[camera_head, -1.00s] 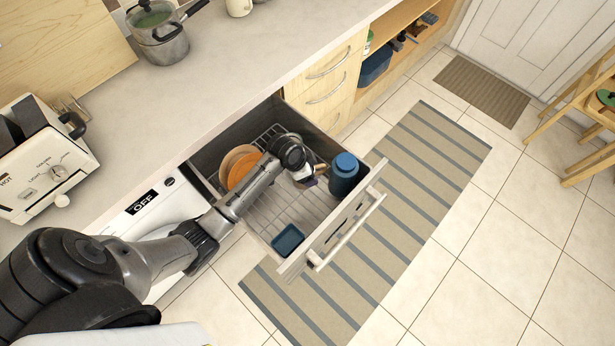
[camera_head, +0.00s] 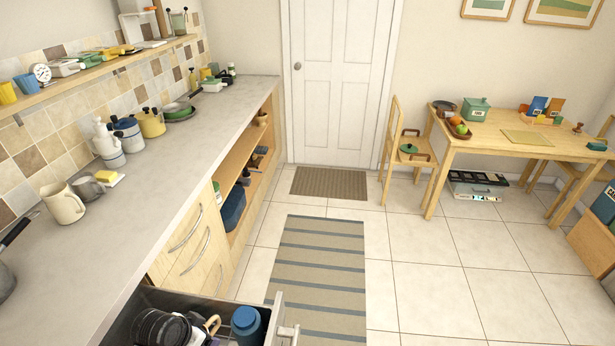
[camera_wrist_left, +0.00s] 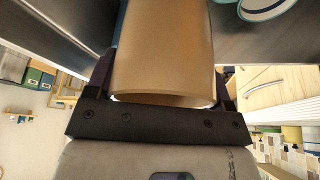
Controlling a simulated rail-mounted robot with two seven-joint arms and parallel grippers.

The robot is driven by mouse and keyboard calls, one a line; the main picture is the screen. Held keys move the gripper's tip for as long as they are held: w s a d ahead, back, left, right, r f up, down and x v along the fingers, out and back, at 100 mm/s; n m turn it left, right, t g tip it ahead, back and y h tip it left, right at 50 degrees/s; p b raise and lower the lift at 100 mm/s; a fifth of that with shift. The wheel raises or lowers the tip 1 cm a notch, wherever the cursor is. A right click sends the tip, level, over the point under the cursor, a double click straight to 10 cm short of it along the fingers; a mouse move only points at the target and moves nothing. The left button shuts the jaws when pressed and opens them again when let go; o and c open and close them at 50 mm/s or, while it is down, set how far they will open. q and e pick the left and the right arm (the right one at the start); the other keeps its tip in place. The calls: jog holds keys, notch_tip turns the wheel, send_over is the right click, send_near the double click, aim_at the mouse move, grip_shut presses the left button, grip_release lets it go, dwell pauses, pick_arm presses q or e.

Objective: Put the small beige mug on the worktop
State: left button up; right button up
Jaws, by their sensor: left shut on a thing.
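In the left wrist view my left gripper (camera_wrist_left: 163,85) is shut on the small beige mug (camera_wrist_left: 165,45), whose smooth side fills the space between the fingers. In the head view the mug (camera_head: 212,323) shows only in part, low in the open drawer (camera_head: 285,318), beside the dark wrist of my left arm. The fingertips are mostly hidden there. The grey worktop (camera_head: 185,155) runs along the left, above the drawer. My right gripper is not in view.
A blue canister (camera_head: 247,325) stands in the drawer, close to the held mug. On the worktop stand a cream jug (camera_head: 63,203), a grey mug (camera_head: 88,188) and several canisters near the wall. The worktop's front strip is clear.

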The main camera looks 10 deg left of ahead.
pick_arm(q)
jog(key=shift+s+d+n, duration=0.1)
jog(key=shift+s+n, duration=0.2)
jog(key=shift+n, duration=0.2)
jog(key=s+d+r+m+p, duration=0.1)
jog(key=s+d+r+p, duration=0.15)
jog(key=d+r, duration=0.4)
jog(key=s+d+r+p, duration=0.2)
jog(key=s+d+r, duration=0.15)
jog(key=r, duration=0.55)
notch_tip(320, 180, up, 7)
jog(key=w+p, duration=0.2)
jog(key=w, duration=0.1)
jog(key=shift+m+p, duration=0.4)
jog(key=shift+s+a+f, duration=0.1)
jog(key=shift+s+a, duration=0.05)
jog(key=shift+a, duration=0.05)
